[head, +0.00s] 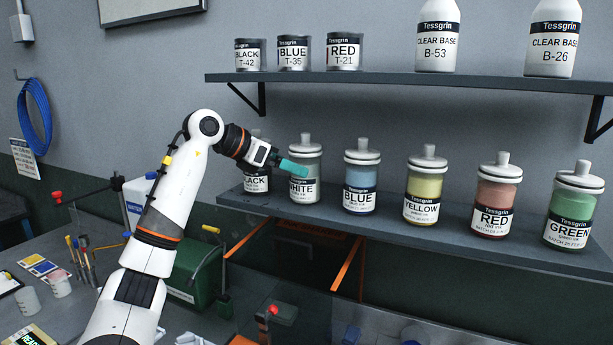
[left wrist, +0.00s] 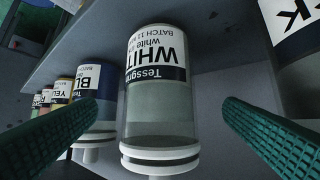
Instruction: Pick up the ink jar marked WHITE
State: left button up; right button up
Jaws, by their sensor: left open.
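The ink jar marked WHITE (head: 304,178) stands upright on the lower wall shelf, a clear jar with pale contents and a white knobbed lid. It is between the BLACK jar (head: 256,183) and the BLUE jar (head: 360,185). In the left wrist view the WHITE jar (left wrist: 157,90) appears upside down, between the two green finger pads. My left gripper (head: 292,166) is at the jar's upper left, near its lid, and partly hides the BLACK jar. Its fingers are open, with gaps visible on both sides of the jar (left wrist: 158,135). My right gripper is not in view.
YELLOW (head: 424,190), RED (head: 494,202) and GREEN (head: 573,212) jars stand further right on the lower shelf (head: 420,235). The upper shelf (head: 400,82) holds several tins and two white bottles. A cluttered bench with a green box (head: 200,270) lies below left.

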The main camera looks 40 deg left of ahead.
pick_arm(q)
jog(key=shift+w+d+f, duration=0.1)
jog(key=shift+w+f, duration=0.1)
jog(key=shift+w, duration=0.15)
jog(key=p+x, duration=0.2)
jog(key=x, duration=0.1)
jog(key=shift+f+p, duration=0.15)
jog(key=shift+p, duration=0.2)
jog(key=shift+w+d+f, duration=0.15)
jog(key=shift+w+f, duration=0.2)
jog(key=shift+w, duration=0.1)
jog(key=shift+s, duration=0.15)
jog(key=c, duration=0.6)
jog(key=shift+r, duration=0.1)
jog(key=c, duration=0.7)
jog(key=shift+c, duration=0.2)
